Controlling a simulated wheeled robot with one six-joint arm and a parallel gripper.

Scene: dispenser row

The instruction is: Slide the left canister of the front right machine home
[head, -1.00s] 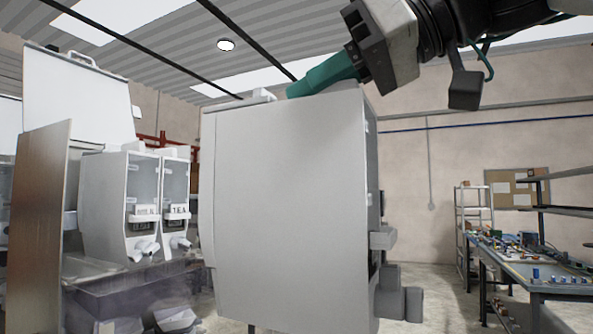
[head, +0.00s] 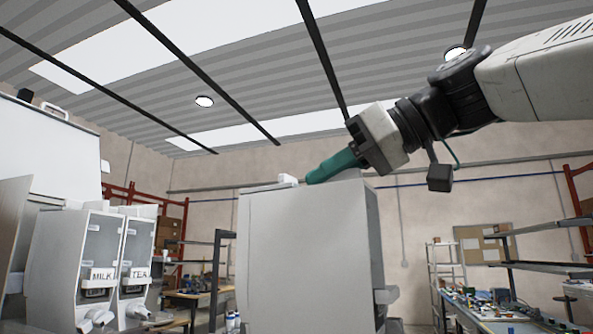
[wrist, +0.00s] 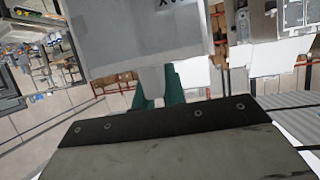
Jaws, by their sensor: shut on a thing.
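A large grey canister (head: 300,255) fills the lower middle of the head view, side-on, its lower end cut off by the frame. My gripper (head: 318,172) has its teal fingers at the top of this canister. In the wrist view the fingers (wrist: 160,90) are shut on a grey tab at the canister's edge, and the canister's grey face (wrist: 135,40) with cut-off lettering lies beyond. The front right machine cannot be made out for sure. A machine at the left holds a MILK canister (head: 96,250) and a TEA canister (head: 137,250), side by side with spouts forward.
A raised white lid (head: 50,150) and an upright panel (head: 12,225) stand at the far left by the machine. A workbench with small parts (head: 500,315) and shelving are at the right.

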